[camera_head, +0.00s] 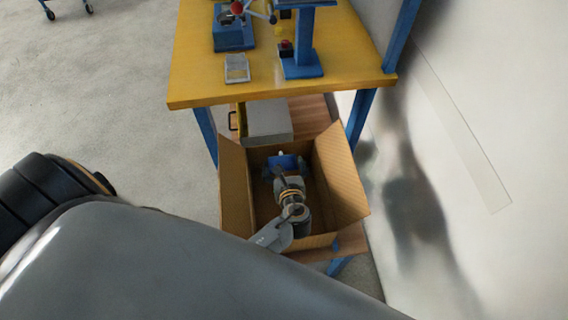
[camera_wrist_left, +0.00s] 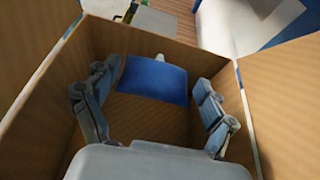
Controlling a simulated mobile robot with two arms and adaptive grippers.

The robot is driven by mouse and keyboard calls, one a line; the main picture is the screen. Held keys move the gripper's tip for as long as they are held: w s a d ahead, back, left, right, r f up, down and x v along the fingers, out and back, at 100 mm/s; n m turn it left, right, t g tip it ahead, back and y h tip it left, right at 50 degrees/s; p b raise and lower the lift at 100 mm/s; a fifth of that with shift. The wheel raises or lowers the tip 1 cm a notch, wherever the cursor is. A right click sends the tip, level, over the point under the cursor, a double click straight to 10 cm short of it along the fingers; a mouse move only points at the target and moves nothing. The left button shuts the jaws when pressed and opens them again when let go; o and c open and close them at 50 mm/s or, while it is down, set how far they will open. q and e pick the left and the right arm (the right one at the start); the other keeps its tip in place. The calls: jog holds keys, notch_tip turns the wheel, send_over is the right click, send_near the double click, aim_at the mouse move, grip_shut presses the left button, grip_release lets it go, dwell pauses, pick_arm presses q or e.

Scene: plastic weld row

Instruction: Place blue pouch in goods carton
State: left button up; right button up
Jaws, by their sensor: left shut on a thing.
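The blue pouch (camera_head: 287,161) is a flat blue piece with a small white top, and it also shows in the left wrist view (camera_wrist_left: 153,82). My left gripper (camera_head: 286,171) is shut on the pouch, with one finger at each side of it. The goods carton (camera_head: 341,170) is an open brown cardboard box with its flaps up. In the left wrist view, carton walls (camera_wrist_left: 40,85) surround the gripper and the pouch. I cannot tell whether the pouch touches the carton floor. My right gripper is not in view.
The carton stands on a low wooden shelf below a yellow workbench (camera_head: 190,88) with blue legs. A grey box (camera_head: 267,120) sits just behind the carton. A pale wall is at the right.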

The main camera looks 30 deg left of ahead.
aim_at(284, 173)
pick_arm(q)
notch_tip(284, 173, down, 3)
jog(key=shift+d+f+b, duration=0.15)
jog(key=shift+f+b, duration=0.05)
jog(key=shift+b, duration=0.2)
jog(key=shift+f+b, duration=0.35)
jog(key=shift+f, duration=0.25)
jog(key=o, duration=1)
jog(key=shift+o, duration=0.2)
